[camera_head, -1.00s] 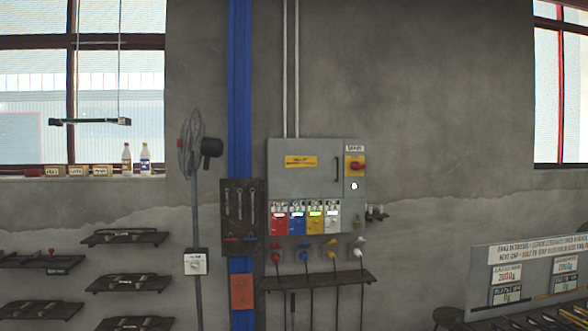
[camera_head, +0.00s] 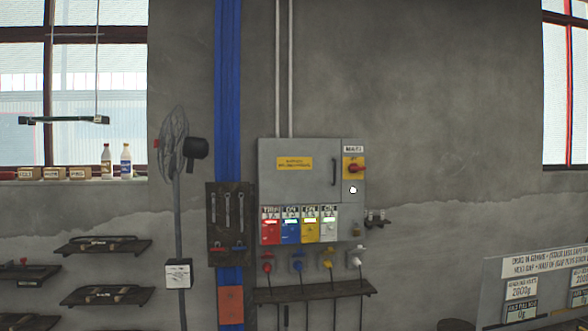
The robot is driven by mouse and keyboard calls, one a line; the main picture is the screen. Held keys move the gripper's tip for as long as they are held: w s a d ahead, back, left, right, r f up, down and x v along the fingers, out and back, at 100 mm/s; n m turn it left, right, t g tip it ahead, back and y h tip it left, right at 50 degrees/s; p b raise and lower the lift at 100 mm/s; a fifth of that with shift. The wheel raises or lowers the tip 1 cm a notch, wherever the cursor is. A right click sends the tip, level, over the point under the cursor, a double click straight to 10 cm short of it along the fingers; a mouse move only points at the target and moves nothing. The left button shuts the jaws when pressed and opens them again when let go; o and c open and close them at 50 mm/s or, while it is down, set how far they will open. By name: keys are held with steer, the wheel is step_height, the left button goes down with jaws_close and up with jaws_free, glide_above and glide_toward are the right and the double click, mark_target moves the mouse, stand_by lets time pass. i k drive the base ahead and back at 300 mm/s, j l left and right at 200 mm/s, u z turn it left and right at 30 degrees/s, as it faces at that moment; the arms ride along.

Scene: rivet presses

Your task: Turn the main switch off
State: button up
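The main switch (camera_head: 355,168) is a red rotary handle on a yellow plate, at the upper right of the grey electrical cabinet (camera_head: 296,182). A small label plate (camera_head: 353,149) sits above it, and a round white lamp or button (camera_head: 353,190) sits below it. The red handle appears to lie roughly horizontal; its exact setting is too small to read. My gripper is not in view, and nothing touches the switch.
Red, blue, yellow and white units (camera_head: 298,230) line the cabinet's bottom, with plugs above a narrow shelf (camera_head: 312,295). A tool board (camera_head: 228,223) hangs left of it. A stool (camera_head: 455,325) and a sign board (camera_head: 540,285) stand at lower right.

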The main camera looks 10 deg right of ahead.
mark_target(354, 168)
steer(key=i+l, duration=0.25)
steer(key=i, duration=0.2)
steer(key=i+l, duration=0.2)
steer(key=i, duration=0.3)
steer(key=i+l, duration=0.25)
steer(key=i, duration=0.2)
steer(key=i+l, duration=0.25)
steer(key=i, duration=0.2)
